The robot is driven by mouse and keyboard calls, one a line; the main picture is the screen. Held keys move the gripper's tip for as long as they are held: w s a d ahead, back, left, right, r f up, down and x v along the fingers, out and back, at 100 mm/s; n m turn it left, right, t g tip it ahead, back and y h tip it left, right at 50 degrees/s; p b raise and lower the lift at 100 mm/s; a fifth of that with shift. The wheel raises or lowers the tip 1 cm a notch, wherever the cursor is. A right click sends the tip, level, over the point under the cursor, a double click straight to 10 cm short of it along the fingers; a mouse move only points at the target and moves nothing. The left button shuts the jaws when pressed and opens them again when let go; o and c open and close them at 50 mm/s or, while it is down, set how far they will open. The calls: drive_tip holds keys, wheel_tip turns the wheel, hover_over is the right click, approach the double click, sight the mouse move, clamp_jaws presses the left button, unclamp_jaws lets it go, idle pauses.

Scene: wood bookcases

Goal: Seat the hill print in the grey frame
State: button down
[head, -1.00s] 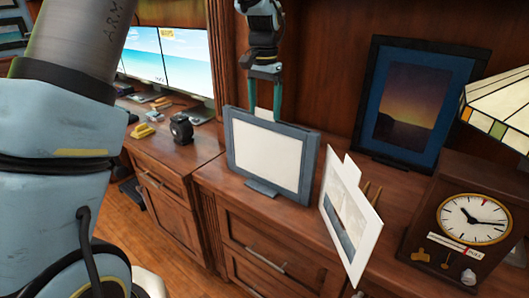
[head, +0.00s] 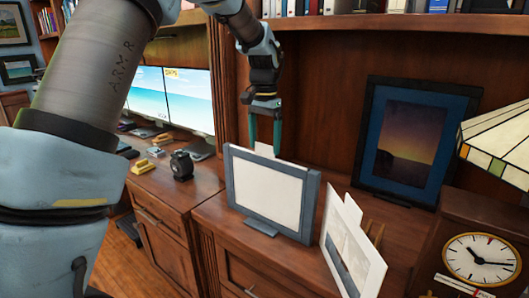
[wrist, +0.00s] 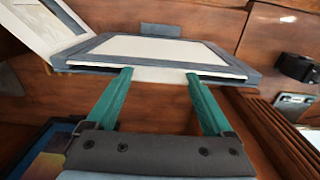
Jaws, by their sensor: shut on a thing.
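The grey frame (head: 314,207) stands upright on the cabinet top, with a plain cream panel (head: 268,192) showing inside it. In the wrist view the frame (wrist: 85,58) lies just beyond my fingertips. My gripper (head: 264,150) is above the frame's top edge, pointing down, its fingers either side of a pale tab (wrist: 160,74) and shut on it. Whether the tab belongs to the cream panel I cannot tell. A white card with a grey hill-like picture (head: 347,243) and a top tab leans, tilted, right of the frame; it also shows in the wrist view (wrist: 35,28).
A dark-framed sunset picture (head: 412,140) stands behind at the right. A clock (head: 480,260) and a stained-glass lamp (head: 500,125) stand further right. A small black object (head: 181,165) and monitors (head: 180,95) are at the left. A bookshelf runs above.

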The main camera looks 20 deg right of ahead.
wheel_tip(320, 180, up, 27)
drive_tip(key=f, duration=0.1)
drive_tip(key=f+b, duration=0.1)
drive_tip(key=f, duration=0.1)
drive_tip(key=d+f+b, duration=0.1)
drive_tip(key=shift+w+f, duration=0.2)
drive_tip(key=shift+f, duration=0.15)
idle(0.6)
drive_tip(key=shift+a+p, duration=0.1)
drive_tip(key=shift+p, duration=0.85)
idle(1.6)
